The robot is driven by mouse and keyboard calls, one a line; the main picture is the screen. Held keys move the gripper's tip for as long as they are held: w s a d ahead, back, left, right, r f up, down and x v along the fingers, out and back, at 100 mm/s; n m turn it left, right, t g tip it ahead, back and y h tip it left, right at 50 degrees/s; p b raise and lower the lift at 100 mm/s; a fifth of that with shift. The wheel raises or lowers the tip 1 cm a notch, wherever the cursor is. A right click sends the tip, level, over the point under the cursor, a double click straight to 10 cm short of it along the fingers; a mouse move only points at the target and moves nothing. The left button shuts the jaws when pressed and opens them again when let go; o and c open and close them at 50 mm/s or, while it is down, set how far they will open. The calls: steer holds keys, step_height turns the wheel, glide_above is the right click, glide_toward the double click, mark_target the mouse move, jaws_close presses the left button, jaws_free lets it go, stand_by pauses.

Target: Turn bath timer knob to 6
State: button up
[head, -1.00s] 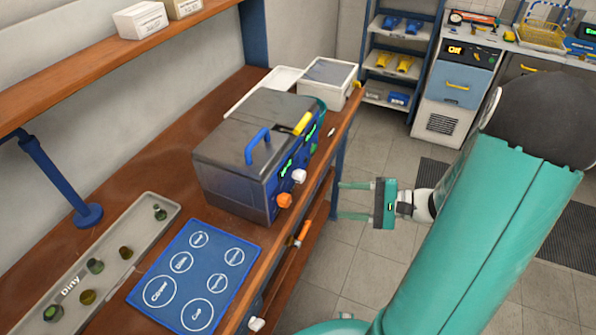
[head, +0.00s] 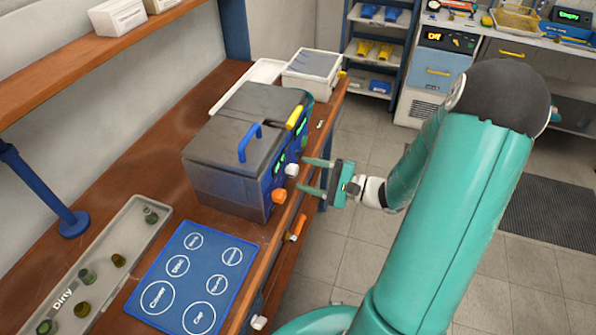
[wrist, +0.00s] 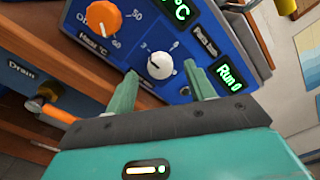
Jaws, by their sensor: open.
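The bath (head: 235,150) is a grey box with a blue control panel, standing on the wooden bench. Its white knob (head: 292,170), apparently the timer, also shows in the wrist view (wrist: 160,66). Small scale marks surround it, but I cannot read its setting. My gripper (head: 302,174) is open in front of the panel. In the wrist view, its two green fingers (wrist: 161,70) lie to the left and right of the white knob in the picture, with gaps on both sides. I cannot tell how far the tips are from the panel.
An orange heat knob (wrist: 103,20) sits up and left of the white knob in the wrist view. A green "Run 0" display (wrist: 230,78) is at right. A drain valve (wrist: 45,95) is below left. A blue mat (head: 195,277) lies on the bench.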

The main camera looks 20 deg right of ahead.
mark_target(297, 172)
steer(key=shift+x, duration=1.5)
steer(key=c, duration=1)
